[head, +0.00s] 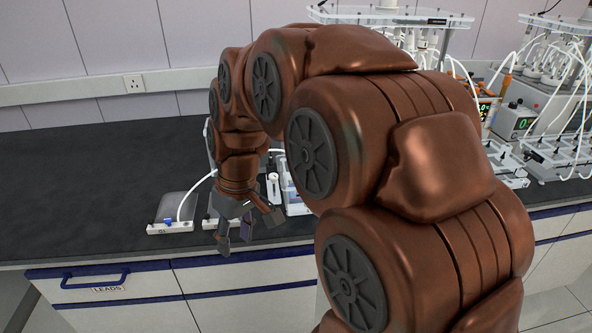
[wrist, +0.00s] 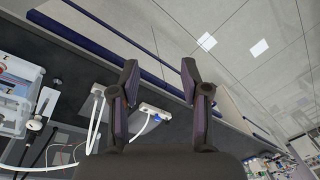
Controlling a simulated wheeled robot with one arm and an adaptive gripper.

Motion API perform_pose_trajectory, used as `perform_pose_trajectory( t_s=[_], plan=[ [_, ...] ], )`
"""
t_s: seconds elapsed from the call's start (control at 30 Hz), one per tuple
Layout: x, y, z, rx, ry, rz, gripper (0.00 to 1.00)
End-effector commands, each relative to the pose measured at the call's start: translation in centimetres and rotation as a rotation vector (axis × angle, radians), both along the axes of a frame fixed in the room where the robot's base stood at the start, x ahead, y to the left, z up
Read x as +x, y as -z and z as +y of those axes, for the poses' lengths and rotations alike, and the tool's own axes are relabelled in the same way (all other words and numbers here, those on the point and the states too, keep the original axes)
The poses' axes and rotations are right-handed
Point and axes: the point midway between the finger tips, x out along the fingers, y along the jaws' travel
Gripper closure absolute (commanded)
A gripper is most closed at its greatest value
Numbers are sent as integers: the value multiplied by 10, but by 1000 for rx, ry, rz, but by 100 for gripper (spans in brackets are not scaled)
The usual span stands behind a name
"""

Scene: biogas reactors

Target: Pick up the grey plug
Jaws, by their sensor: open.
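I cannot make out a grey plug for certain in either view. My gripper (head: 247,230) hangs over the front edge of the dark bench in the head view, fingers down and spread. In the wrist view my gripper (wrist: 159,70) is open, with nothing between its fingers. A white socket strip (head: 170,228) with a small blue part lies left of my gripper on the bench. My gripper hides part of the bench.
The bench top (head: 85,190) is clear at the left. Below it is a drawer labelled LEADS with a blue handle (head: 95,279). White tubed apparatus (head: 540,150) stands at the right, partly behind my arm. A wall socket (head: 133,83) is at the back.

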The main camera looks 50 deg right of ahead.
Motion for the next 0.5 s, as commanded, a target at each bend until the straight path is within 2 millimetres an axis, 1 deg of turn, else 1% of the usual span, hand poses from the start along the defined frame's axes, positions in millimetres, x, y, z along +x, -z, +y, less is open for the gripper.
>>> perform_pose_trajectory(
  t_s=[0.03,0.1,0.17,0.2,0.27,0.3,0.37,0.4,0.47,0.5],
  plan=[
    [16,-3,-19,8,6,-23,54],
    [37,-9,-45,12,0,-65,54],
    [53,-13,-70,15,-3,-99,54],
    [62,-16,-87,14,-6,-125,54],
    [74,-19,-115,9,-7,-158,54],
    [82,-22,-135,3,-7,-182,54],
    [89,-24,-165,-7,-8,-215,54],
    [94,-25,-185,-16,-8,-236,54],
    [97,-27,-212,-30,-10,-264,54],
    [99,-28,-230,-40,-9,-280,54]
  ],
)
